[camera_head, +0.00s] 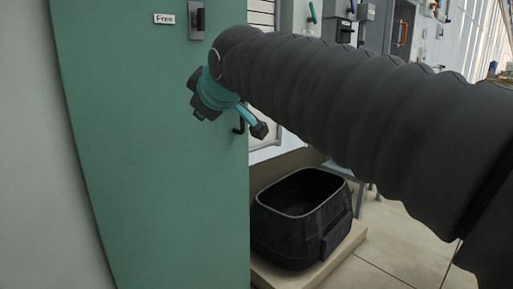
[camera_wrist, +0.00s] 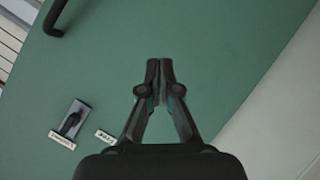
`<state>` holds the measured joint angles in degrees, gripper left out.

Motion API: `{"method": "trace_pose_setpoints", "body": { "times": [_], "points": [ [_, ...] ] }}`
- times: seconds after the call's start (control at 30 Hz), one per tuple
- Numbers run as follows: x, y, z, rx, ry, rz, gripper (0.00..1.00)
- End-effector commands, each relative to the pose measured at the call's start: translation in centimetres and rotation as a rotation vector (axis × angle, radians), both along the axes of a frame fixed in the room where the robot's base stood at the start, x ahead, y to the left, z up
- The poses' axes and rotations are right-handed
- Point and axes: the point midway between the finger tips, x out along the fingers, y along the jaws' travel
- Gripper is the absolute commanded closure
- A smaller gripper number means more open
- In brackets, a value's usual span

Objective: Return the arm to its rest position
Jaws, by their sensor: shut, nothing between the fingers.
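My arm, in a dark ribbed sleeve, reaches in from the right of the head view, across the front of a green panel or door. My gripper (camera_head: 262,130) is at its far end, close to the panel's right edge. In the wrist view my gripper (camera_wrist: 160,66) is shut, with its fingertips together and nothing between them. The green panel (camera_head: 150,150) fills most of the wrist view (camera_wrist: 230,50) behind the fingers. I cannot tell how far the fingertips are from it.
A small latch (camera_head: 197,19) and a label reading "Free" (camera_head: 164,18) are on the panel. A black handle (camera_wrist: 56,18) shows at the wrist view's upper left. A black open-topped bin (camera_head: 300,215) stands on a low pale plinth (camera_head: 343,250). Tiled floor (camera_head: 395,240) is clear at right.

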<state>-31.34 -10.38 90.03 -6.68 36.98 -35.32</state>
Motion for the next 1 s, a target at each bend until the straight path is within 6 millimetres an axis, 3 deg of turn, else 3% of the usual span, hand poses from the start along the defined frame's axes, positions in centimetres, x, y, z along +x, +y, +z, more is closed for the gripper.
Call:
{"method": "trace_pose_setpoints", "body": {
  "times": [0.03, 0.2, 0.4, 0.53, 0.6, 0.73, 1.0],
  "points": [
    [-0.9, -1.7, -2.5, 0.031, 0.094, -0.056, 1.00],
    [-4.9, -7.9, -10.8, 0.142, 0.381, -0.287, 1.00],
    [-11.8, -15.5, -18.7, 0.246, 0.634, -0.583, 1.00],
    [-17.0, -19.9, -22.8, 0.297, 0.744, -0.755, 1.00],
    [-19.5, -21.8, -24.3, 0.312, 0.775, -0.821, 1.00],
    [-22.2, -24.3, -25.2, 0.346, 0.777, -0.899, 1.00],
    [-22.9, -26.4, -23.2, 0.403, 0.722, -0.969, 1.00]
  ]
}}
